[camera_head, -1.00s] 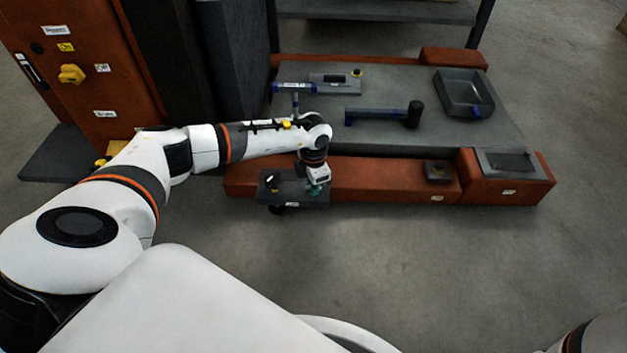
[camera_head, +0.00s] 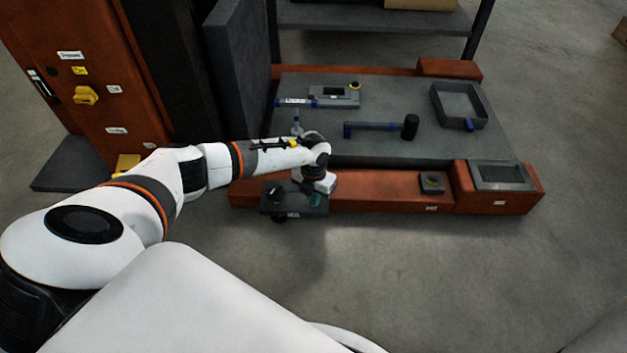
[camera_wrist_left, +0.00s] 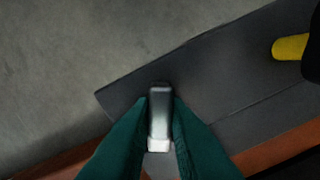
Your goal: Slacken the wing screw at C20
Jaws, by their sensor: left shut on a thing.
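My left gripper (camera_head: 315,200) has teal fingers and points down at a small dark grey plate (camera_head: 275,207) on the near side of the orange beam. In the left wrist view the fingers (camera_wrist_left: 160,128) are shut on a small upright grey metal tab, the wing screw (camera_wrist_left: 160,112), above the dark plate (camera_wrist_left: 225,70). The screw's lower part is hidden. In the head view my gripper hides the screw. A pale label (camera_head: 293,215) on the plate's front is too small to read. My right gripper is out of view.
Behind are the orange beam (camera_head: 380,188), the grey table (camera_head: 380,95), a blue-handled tool (camera_head: 375,126) and an open tray (camera_head: 437,103). An orange cabinet (camera_head: 90,60) stands left. The floor in front is clear.

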